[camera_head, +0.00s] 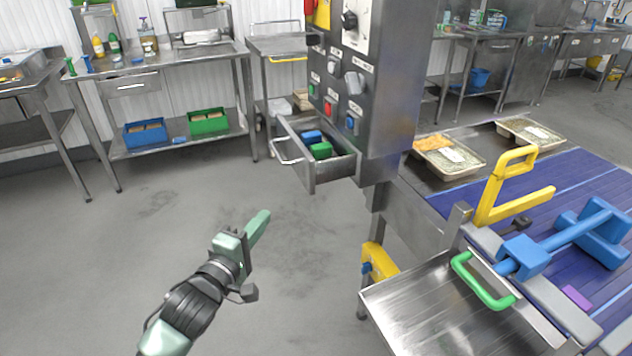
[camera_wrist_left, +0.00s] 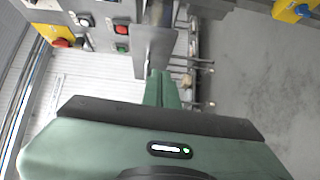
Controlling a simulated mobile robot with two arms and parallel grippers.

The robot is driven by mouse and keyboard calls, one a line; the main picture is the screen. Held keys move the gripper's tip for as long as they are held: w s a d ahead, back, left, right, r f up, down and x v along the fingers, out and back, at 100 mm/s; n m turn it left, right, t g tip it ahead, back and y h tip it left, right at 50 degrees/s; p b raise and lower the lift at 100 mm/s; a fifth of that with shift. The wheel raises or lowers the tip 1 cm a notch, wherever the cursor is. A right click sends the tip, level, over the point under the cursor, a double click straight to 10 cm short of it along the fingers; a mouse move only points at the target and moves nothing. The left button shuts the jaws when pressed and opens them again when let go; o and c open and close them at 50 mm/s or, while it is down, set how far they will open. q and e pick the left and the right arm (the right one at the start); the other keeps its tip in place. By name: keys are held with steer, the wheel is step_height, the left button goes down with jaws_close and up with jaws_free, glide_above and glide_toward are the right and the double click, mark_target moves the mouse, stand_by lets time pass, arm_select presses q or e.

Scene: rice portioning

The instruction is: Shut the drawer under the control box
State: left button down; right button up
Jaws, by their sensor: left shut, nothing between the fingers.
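The drawer (camera_head: 335,170) under the control box (camera_head: 385,90) is pulled out toward the left, with its handle (camera_head: 288,152) on the outer front. Blue and green items (camera_head: 320,149) lie inside it. In the left wrist view the drawer (camera_wrist_left: 154,55) shows as a metal panel just beyond the fingertips. My left gripper (camera_head: 262,222) is shut and empty, below and left of the drawer, apart from it in the head view. In the wrist view the green fingers (camera_wrist_left: 162,88) are together and point at the drawer panel. My right gripper is not in view.
A conveyor (camera_head: 590,180) with blue belt stands at the right, with food trays (camera_head: 447,156) beside it. A steel tray with a green handle (camera_head: 485,285) is at front right. A workbench (camera_head: 165,70) stands at the back left. The floor (camera_head: 110,260) at left is clear.

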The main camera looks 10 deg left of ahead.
arm_select(q)
steer(key=w+d, duration=0.1)
steer(key=w, duration=0.2)
steer(key=w+d+p, duration=0.1)
steer(key=w+d, duration=0.1)
steer(key=w, duration=0.2)
steer(key=w+d+r, duration=0.1)
steer(key=w+d, duration=0.1)
steer(key=w, duration=0.2)
steer(key=shift+w+r+p, duration=0.1)
steer(key=shift+w+p, duration=0.05)
steer(key=shift+p, duration=0.25)
steer(key=shift+w+d, duration=0.25)
steer(key=shift+d, duration=0.1)
